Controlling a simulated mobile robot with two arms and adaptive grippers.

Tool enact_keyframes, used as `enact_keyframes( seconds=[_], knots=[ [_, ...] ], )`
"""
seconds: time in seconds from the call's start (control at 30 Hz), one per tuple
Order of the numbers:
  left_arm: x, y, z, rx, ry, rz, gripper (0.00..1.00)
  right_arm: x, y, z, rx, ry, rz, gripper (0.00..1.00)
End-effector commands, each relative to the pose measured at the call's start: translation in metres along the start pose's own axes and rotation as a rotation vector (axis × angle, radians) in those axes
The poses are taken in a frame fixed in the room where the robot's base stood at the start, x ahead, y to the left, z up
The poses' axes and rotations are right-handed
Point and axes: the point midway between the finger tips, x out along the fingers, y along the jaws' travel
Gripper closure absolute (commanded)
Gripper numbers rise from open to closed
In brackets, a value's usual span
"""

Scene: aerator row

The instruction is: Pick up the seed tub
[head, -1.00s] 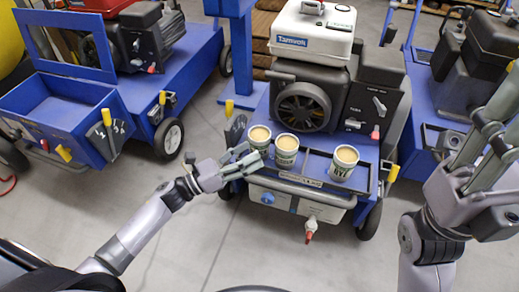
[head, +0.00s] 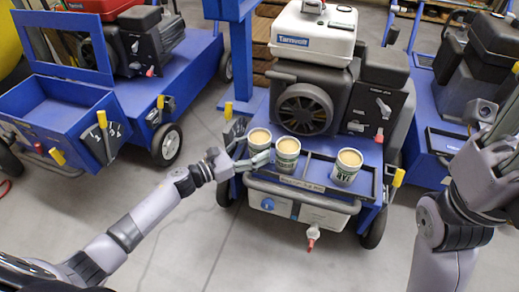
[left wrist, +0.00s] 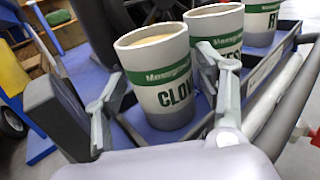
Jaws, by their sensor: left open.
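Three white and green seed tubs with tan tops stand in a row on the blue tray of the middle aerator. The left tub (head: 259,139), lettered "CLOV" in the left wrist view (left wrist: 162,85), stands between the spread fingers of my open left gripper (head: 243,150). I cannot tell whether the fingers touch it. The middle tub (head: 287,155) is close on its right, just beyond one finger. The right tub (head: 346,168), its label starting "RY", stands apart. My right gripper (head: 492,140) is raised at the right edge, away from the tubs; its jaw state is unclear.
The aerator's black engine (head: 304,105) stands behind the tubs. A dark rail edges the tray (head: 318,172). A yellow-tipped lever (head: 228,110) rises left of the left tub. Other blue machines stand left and right. Grey floor (head: 190,245) lies open in front.

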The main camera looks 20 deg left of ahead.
Motion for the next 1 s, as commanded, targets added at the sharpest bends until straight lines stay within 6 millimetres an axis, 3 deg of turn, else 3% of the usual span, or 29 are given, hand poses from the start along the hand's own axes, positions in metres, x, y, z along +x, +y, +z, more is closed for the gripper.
enact_keyframes(
  seconds=[0.17,0.8,1.0],
  knots=[
    [0.0,-0.0001,0.0002,-0.001,0.0,0.0,0.35,0.0004,0.0,0.0001,0.0,-0.001,0.0,0.6],
    [-0.0003,-0.0002,0.0002,-0.001,0.0,0.0,0.78,0.0002,-0.0001,0.0001,0.001,0.0,0.0,0.6],
    [-0.0002,-0.0001,0.001,-0.001,-0.001,-0.001,0.78,0.0003,-0.0001,0.0002,0.001,0.0,0.0,0.6]
  ],
)
